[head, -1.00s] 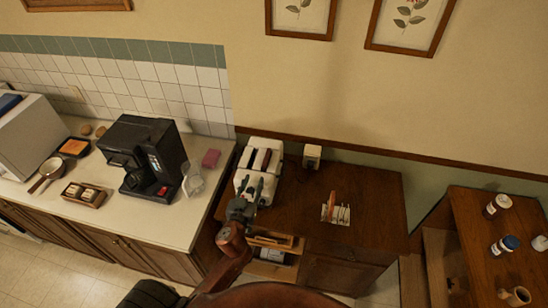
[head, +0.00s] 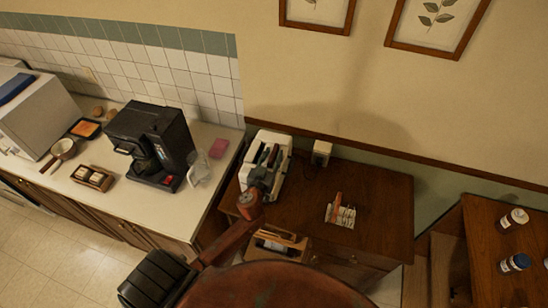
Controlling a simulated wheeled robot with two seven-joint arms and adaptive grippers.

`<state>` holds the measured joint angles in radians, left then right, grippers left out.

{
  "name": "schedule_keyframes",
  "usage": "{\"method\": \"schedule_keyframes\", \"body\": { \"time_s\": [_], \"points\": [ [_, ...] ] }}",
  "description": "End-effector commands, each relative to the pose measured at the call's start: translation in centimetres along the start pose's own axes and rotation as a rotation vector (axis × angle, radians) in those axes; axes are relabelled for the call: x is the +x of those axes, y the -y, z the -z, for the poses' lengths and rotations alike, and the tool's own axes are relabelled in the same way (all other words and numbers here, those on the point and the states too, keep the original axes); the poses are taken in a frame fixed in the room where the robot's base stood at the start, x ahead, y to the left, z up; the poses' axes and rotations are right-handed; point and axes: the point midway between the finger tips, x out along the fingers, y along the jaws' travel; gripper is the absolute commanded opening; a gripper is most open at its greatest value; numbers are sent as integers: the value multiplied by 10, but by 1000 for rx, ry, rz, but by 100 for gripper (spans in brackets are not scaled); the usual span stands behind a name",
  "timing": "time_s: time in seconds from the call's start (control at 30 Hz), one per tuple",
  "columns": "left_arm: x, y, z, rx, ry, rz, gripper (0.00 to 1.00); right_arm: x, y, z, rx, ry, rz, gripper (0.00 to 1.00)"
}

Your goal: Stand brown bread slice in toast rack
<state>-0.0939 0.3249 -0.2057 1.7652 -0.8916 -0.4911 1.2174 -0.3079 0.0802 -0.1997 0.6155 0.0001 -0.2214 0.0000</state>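A white toaster (head: 284,142) stands at the left end of the brown wooden cabinet top. In the head view, dark slots or bread tops show in it, partly hidden by my gripper. My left gripper (head: 267,163) is over the toaster, its fingers at the slots. I cannot tell whether they are closed on a slice. The toast rack (head: 346,217) stands to the right on the same top, with one orange-brown slice-like piece (head: 336,203) upright at its left end. My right gripper is not in view.
A small cream box (head: 321,152) stands behind, right of the toaster. A black coffee machine (head: 150,145), a glass jug (head: 199,168) and a pink sponge (head: 218,148) are on the pale counter at left. The wooden top around the rack is mostly clear.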

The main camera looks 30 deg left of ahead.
Motion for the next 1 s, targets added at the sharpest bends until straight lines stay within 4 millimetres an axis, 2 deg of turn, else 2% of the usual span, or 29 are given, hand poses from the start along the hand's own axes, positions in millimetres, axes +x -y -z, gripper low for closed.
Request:
{"method": "schedule_keyframes", "body": {
  "time_s": [0.13,0.4,0.83,1.0],
  "points": [
    [16,1,0,1,0,2,31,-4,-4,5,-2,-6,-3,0],
    [18,2,-1,-1,1,4,31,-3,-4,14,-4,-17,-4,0],
    [18,2,-1,-1,1,4,2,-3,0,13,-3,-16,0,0],
    [18,2,-1,-1,0,4,0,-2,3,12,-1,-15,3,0]
  ]
}}
